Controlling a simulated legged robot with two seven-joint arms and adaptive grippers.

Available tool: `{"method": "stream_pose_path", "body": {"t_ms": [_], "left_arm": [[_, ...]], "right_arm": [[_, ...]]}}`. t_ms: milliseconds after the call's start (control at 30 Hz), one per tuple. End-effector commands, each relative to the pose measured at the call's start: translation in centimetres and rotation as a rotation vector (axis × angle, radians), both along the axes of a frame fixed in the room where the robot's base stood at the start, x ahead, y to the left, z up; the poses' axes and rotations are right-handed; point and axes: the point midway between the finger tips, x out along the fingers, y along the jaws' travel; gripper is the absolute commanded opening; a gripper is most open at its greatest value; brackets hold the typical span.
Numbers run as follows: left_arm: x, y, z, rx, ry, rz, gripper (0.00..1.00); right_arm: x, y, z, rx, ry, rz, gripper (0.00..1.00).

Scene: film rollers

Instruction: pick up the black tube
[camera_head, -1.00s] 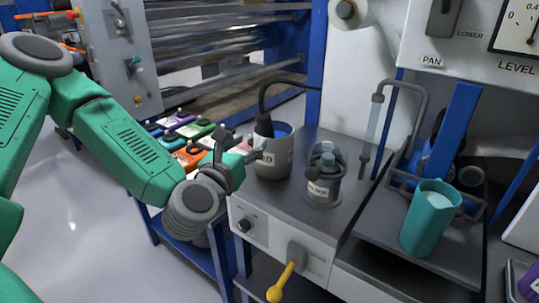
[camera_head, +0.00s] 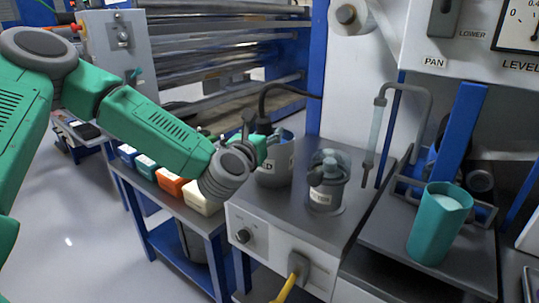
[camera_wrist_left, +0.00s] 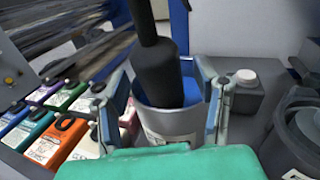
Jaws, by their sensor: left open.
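The black tube (camera_head: 264,114) stands upright in a grey cup (camera_head: 275,172) on the bench, with a dark hose curving from its top. In the left wrist view the tube (camera_wrist_left: 158,72) is thick and dark, and the cup (camera_wrist_left: 172,124) has a blue inside. My left gripper (camera_head: 257,130) is at the cup's upper left side. In the wrist view its open fingers (camera_wrist_left: 163,78) spread to either side of the tube, with gaps between. The tube's lower end is hidden inside the cup. My right gripper is not in view.
A small lidded container (camera_head: 325,182) stands right of the cup, and a teal beaker (camera_head: 436,232) farther right. Several coloured bottles (camera_wrist_left: 62,136) sit on the left shelf. A yellow-handled lever (camera_head: 286,288) projects at the bench front.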

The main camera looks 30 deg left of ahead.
Motion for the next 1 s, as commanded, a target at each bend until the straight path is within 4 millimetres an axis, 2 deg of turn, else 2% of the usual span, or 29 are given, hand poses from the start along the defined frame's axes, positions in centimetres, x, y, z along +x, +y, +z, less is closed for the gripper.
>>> {"method": "stream_pose_path", "body": {"t_ms": [133, 333, 367, 500, 833, 1000], "left_arm": [[1.1, 0.2, 0.1, 0.0, -0.001, 0.0, 0.55], [1.1, 0.3, 0.1, -0.001, -0.001, 0.0, 0.55], [1.1, 0.3, 0.1, -0.001, -0.001, 0.0, 0.52], [1.1, 0.3, 0.1, -0.001, -0.001, 0.0, 0.03], [1.1, 0.3, 0.3, -0.001, -0.003, 0.001, 0.01], [1.1, 0.4, 2.4, -0.004, -0.007, 0.002, 0.01]], "right_arm": [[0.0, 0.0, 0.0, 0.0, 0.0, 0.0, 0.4], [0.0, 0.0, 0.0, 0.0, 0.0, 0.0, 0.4], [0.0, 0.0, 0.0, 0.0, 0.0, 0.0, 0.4], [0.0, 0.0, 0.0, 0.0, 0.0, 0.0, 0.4], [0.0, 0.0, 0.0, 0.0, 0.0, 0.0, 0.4], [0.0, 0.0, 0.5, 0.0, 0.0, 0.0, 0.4]]}}
